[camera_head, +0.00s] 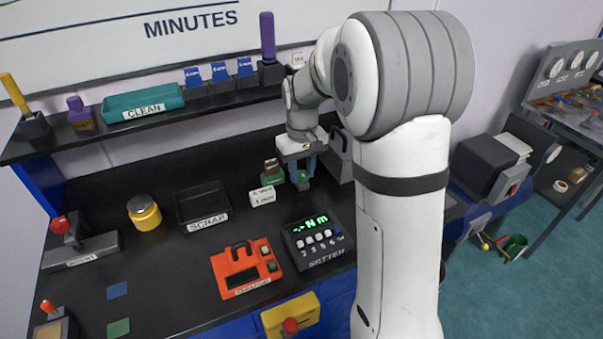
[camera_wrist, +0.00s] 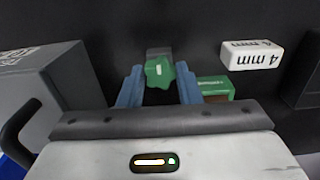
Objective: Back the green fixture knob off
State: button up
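The green knob (camera_wrist: 159,71) shows in the wrist view between and just beyond my fingertips, with a grey part behind it. In the head view the green knob (camera_head: 303,181) is low at my gripper, partly hidden by the fingers. My gripper (camera_wrist: 160,70) has its two blue fingers apart, one on each side of the knob, with a small dark gap visible on both sides. It also shows in the head view (camera_head: 302,176), pointing down. A green block (camera_wrist: 215,87) with a brown part sits right of the fingers; it also shows in the head view (camera_head: 271,175).
A white 4 mm block (camera_wrist: 251,55) lies near the fixture. A grey box (camera_wrist: 62,85) stands close left of the fingers in the wrist view. The black setter (camera_head: 318,243) and orange gauge (camera_head: 246,268) stand in front. A black scrap tray (camera_head: 203,221) lies left.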

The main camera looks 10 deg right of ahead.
jog(key=shift+c, duration=1.4)
jog(key=n, duration=0.4)
jog(key=shift+n, duration=0.3)
jog(key=n, duration=0.4)
jog(key=shift+n, duration=0.3)
